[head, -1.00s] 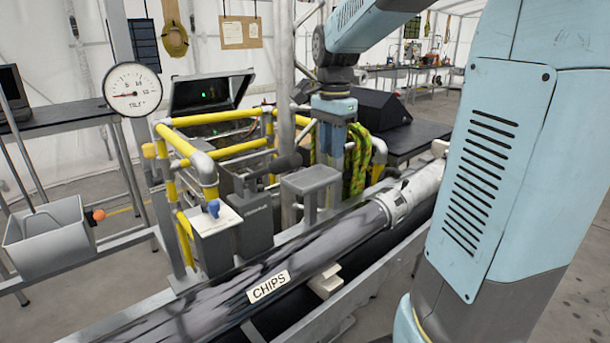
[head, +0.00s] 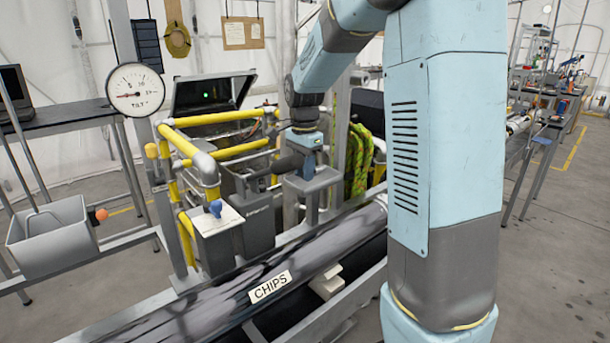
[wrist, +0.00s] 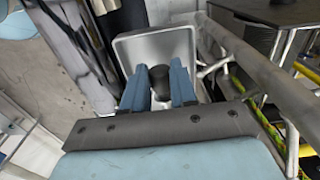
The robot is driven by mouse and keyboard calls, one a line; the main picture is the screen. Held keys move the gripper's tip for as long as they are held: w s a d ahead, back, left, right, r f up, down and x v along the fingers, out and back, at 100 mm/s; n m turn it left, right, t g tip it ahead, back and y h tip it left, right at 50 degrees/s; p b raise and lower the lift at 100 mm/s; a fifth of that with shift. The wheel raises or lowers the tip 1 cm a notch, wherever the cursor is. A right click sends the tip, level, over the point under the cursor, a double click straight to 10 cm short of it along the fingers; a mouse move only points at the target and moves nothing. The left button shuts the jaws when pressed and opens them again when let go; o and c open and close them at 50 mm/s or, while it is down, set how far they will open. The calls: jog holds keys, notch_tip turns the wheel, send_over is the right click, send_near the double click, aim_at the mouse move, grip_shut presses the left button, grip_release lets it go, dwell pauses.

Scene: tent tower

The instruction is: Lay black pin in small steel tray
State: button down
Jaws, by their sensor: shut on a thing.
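The black pin (wrist: 162,83) shows in the wrist view as a dark shape between the two blue fingertips of my gripper (wrist: 160,82). My gripper is shut on it. The small steel tray (wrist: 152,45) lies under and beyond the fingertips in the wrist view, its raised rim showing. In the head view the tray (head: 312,181) stands on a post beside the large pipe, and my gripper (head: 306,165) is right above it, pointing down. The pin is hidden in the head view. I cannot tell whether the pin touches the tray.
A green and yellow rope coil (head: 358,158) hangs close on the right.

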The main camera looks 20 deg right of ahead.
jog(key=shift+f, duration=0.85)
jog(key=c, duration=0.9)
grip_release()
notch_tip(320, 180, up, 12)
jog(key=s+f+n+t, duration=0.1)
jog(key=s+n+t, duration=0.4)
jog(key=s+n, duration=0.8)
jog(key=shift+s+d+f+t, duration=0.2)
jog(key=shift+s+t, duration=0.1)
jog(key=shift+s, duration=7.2)
